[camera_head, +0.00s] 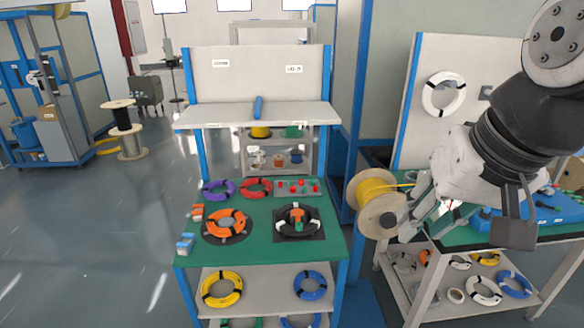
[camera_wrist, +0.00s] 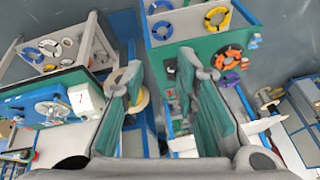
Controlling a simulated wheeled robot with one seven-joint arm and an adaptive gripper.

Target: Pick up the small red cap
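Several small red pieces (camera_head: 304,188) sit on a flat grey holder (camera_head: 284,193) at the back right of the green-topped workbench (camera_head: 262,245); they look like caps, but are too small to tell apart. My gripper (camera_head: 413,208) is at the right in the head view, near the yellow cable spool and well to the right of the red pieces. In the wrist view my gripper (camera_wrist: 160,72) has its two green-padded fingers spread wide with nothing between them. I cannot make out the red caps clearly in the wrist view.
The bench carries purple (camera_head: 218,189), red (camera_head: 255,188) and orange (camera_head: 227,222) cable coils and a black-and-white coil (camera_head: 297,219). A shelf (camera_head: 258,117) overhangs its back. A yellow spool (camera_head: 376,202) stands beside my gripper.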

